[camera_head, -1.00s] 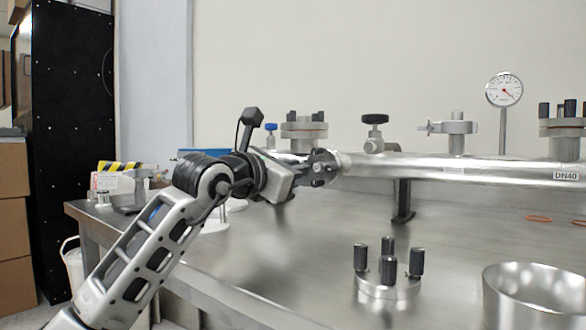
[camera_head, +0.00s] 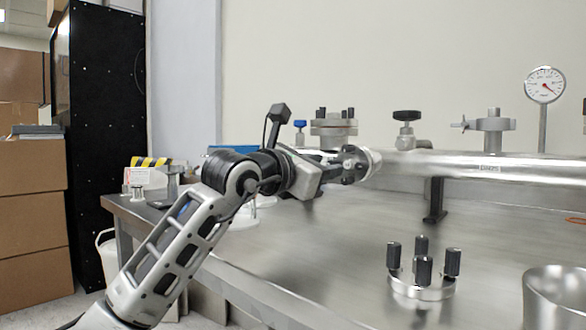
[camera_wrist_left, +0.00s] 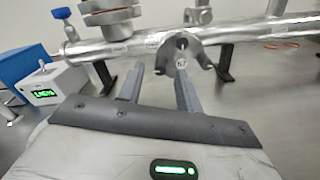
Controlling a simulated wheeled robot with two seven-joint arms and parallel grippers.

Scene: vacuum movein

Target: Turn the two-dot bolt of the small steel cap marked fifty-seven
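My left gripper (camera_head: 358,165) is at the near left part of the long steel pipe in the head view. In the left wrist view its two grey fingers (camera_wrist_left: 160,90) are apart with nothing held between them. A small steel cap (camera_wrist_left: 182,58) with a pale label sits just beyond the right fingertip, at the pipe. The label is too small to read surely, and I cannot make out dots on its bolts. In the head view my gripper hides this cap. My right gripper is not in view.
The steel pipe (camera_head: 470,166) runs across the bench. A disc with several black knobs (camera_head: 421,287) and a steel cylinder (camera_head: 556,300) stand at the front right. The bench middle is clear.

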